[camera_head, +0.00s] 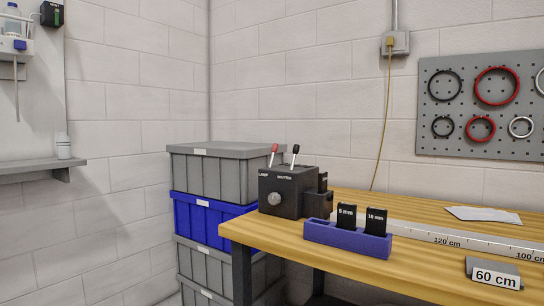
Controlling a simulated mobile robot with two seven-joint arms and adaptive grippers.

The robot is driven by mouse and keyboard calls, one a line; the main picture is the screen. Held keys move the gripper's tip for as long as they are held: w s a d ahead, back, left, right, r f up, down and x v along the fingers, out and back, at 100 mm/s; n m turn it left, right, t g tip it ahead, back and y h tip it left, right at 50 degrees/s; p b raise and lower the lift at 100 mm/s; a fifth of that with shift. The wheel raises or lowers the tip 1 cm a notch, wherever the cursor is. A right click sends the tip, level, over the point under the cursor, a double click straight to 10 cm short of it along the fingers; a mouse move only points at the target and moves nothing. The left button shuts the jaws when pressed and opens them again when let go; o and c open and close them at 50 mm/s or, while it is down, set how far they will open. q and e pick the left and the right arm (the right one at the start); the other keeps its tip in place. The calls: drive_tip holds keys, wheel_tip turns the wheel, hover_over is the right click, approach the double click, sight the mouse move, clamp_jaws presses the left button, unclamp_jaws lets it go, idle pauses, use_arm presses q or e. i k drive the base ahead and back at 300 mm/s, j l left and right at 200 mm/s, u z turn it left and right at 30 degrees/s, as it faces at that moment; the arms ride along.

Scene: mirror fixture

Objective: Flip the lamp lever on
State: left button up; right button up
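The lamp box (281,194) is a dark box at the left end of the wooden table, with the words "LAMP" and "SHUTTER" on it. A lever with a red tip (274,149) stands up from its top on the LAMP side. A second lever with a black tip (295,150) stands to its right, on the SHUTTER side. Both levers look close to upright with a slight lean. Neither of my grippers is in view.
A blue holder (345,238) with two black plates marked 5 mm and 10 mm stands right of the box. A ruler rail (428,235) runs along the wooden table (285,236). Stacked crates (204,226) stand left of the table. A 60 cm block (494,276) is at the right.

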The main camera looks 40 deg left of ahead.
sight(274, 146)
drive_tip(key=k+j+u, duration=0.15)
drive_tip(key=u, duration=0.25)
drive_tip(key=k+j+u, duration=0.1)
drive_tip(key=j+u, duration=0.4)
drive_tip(key=u, duration=0.25)
drive_tip(key=k, duration=0.05)
